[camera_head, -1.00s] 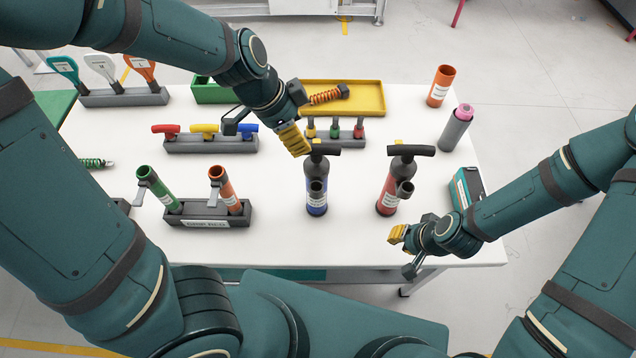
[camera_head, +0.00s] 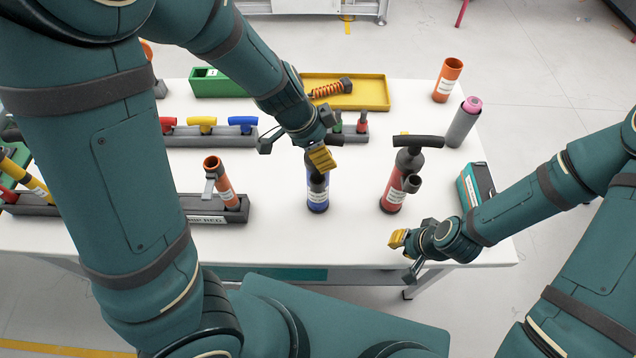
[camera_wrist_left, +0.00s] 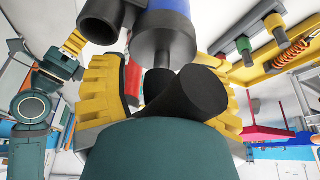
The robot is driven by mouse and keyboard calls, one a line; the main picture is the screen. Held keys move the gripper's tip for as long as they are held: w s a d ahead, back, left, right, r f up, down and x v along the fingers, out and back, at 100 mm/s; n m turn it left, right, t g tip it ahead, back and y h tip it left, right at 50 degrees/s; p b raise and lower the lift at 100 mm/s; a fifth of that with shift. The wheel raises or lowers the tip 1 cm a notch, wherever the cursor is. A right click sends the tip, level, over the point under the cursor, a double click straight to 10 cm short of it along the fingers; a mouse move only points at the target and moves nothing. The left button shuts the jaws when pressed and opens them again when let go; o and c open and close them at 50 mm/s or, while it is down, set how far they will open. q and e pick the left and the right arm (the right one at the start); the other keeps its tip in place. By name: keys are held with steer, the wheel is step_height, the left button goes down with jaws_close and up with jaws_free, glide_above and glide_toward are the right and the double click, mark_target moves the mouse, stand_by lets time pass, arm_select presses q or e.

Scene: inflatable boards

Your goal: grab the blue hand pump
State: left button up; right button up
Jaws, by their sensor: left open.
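The blue hand pump (camera_head: 317,192) stands upright on the white table in the head view, with a black side cup and black top. My left gripper (camera_head: 318,157) is open at its top and hides part of its handle. In the left wrist view the pump's blue barrel (camera_wrist_left: 172,22) and grey neck show close up, with the black handle (camera_wrist_left: 185,95) between the yellow-padded fingers of the left gripper (camera_wrist_left: 163,90). Whether the pads touch it, I cannot tell. My right gripper (camera_head: 401,254) is empty near the table's front edge, its fingers apart.
A red hand pump (camera_head: 393,190) stands just right of the blue one. A rack with an orange tube (camera_head: 222,182) is to the left. A yellow tray (camera_head: 365,95) and small coloured-handled tools lie behind. A grey cylinder (camera_head: 462,125) and a teal box (camera_head: 476,187) are at right.

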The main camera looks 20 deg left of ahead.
arm_select(q)
jaws_close()
steer(key=shift+r, duration=0.1)
